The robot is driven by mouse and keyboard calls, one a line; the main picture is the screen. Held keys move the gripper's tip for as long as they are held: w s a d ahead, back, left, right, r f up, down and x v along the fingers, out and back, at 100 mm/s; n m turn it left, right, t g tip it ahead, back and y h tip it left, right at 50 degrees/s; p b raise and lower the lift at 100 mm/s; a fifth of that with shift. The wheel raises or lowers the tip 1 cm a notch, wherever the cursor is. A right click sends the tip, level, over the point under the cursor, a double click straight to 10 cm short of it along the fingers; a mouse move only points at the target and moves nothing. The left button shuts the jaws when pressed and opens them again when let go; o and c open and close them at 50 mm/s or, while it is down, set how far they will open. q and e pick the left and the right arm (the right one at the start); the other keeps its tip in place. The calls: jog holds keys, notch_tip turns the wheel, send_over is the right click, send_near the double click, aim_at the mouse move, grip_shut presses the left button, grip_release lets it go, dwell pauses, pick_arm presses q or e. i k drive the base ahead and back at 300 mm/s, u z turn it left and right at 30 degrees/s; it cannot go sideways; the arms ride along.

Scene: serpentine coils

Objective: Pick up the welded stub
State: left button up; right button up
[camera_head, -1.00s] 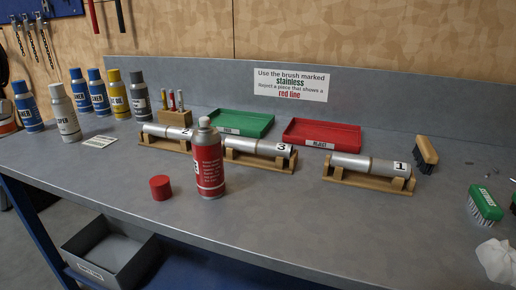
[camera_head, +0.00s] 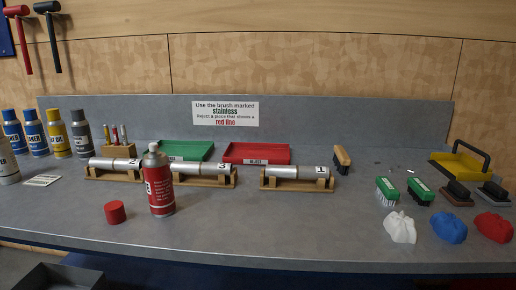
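Three silver metal stubs lie on wooden cradles on the grey bench. The left stub (camera_head: 105,163) has a number label partly in view that looks like 2. The middle stub (camera_head: 203,168) bears a 3, and its left end is hidden behind the red spray can (camera_head: 159,184). The right stub (camera_head: 290,172) bears a 1 and lies in its cradle (camera_head: 298,186). A weld line cannot be made out clearly on any of them. Neither of my grippers is in view.
A green tray (camera_head: 186,151) and a red tray (camera_head: 256,153) stand behind the stubs. A red cap (camera_head: 115,212) sits at the front left. Green brushes (camera_head: 387,191), several cloths (camera_head: 400,227) and a yellow dustpan (camera_head: 456,165) are at right. The front middle is clear.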

aim_at(201, 169)
jog(key=k, duration=0.1)
jog(key=u, duration=1.75)
jog(key=i, duration=0.9)
jog(key=z, duration=1.9)
